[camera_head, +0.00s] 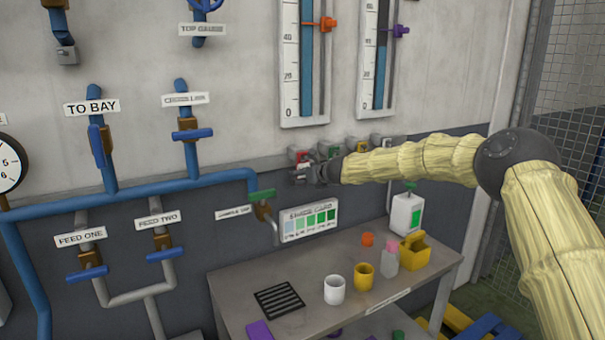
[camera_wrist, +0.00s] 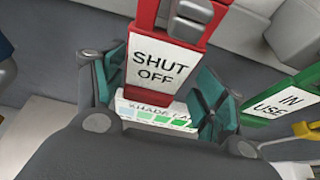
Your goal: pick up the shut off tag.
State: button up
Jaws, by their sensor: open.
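The shut off tag (camera_wrist: 165,62) is a red tag with a white face reading "SHUT OFF". In the wrist view it is between the two teal-padded fingers of my gripper (camera_wrist: 160,82), with a finger on each side. The fingers are open; gaps show beside the tag's lower part, and contact higher up is hard to tell. In the head view my gripper (camera_head: 308,173) is at the wall row of tags, just below a small red piece (camera_head: 298,155).
A green "IN USE" tag (camera_wrist: 285,102) hangs just to the right. The shade card (camera_head: 309,221) is on the wall below.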

jog(key=shift+s+a+r, duration=0.1)
jog(key=shift+s+r, duration=0.1)
jog(key=shift+r, duration=0.15)
jog(key=shift+s+d+r, duration=0.15)
jog(key=shift+s+r, duration=0.2)
jog(key=shift+s, duration=0.25)
jog(key=shift+s+d+r, duration=0.1)
jog(key=shift+s+r, duration=0.2)
jog(key=shift+s, duration=0.3)
jog(key=shift+c, duration=0.6)
jog(key=shift+w+a+f, duration=0.1)
jog(key=shift+w+f, duration=0.05)
jog(key=shift+f, duration=0.15)
jog(key=c, duration=0.3)
jog(key=shift+w+a+f, duration=0.25)
jog(key=shift+w+f, duration=0.55)
jog(key=c, duration=0.5)
jog(key=shift+s+d+r, duration=0.25)
jog(key=shift+s+r, duration=0.15)
jog(key=shift+s, duration=0.05)
jog(key=shift+c, duration=0.2)
jog(key=shift+w+a+f, duration=0.1)
jog(key=shift+w, duration=0.15)
jog(key=s+d+b, duration=0.4)
jog(key=s+b, duration=0.1)
jog(key=s, duration=0.3)
jog(key=s+d+r+b, duration=0.1)
jog(key=s+d+b, duration=0.4)
jog(key=s, duration=0.3)
jog(key=shift+r, duration=0.25)
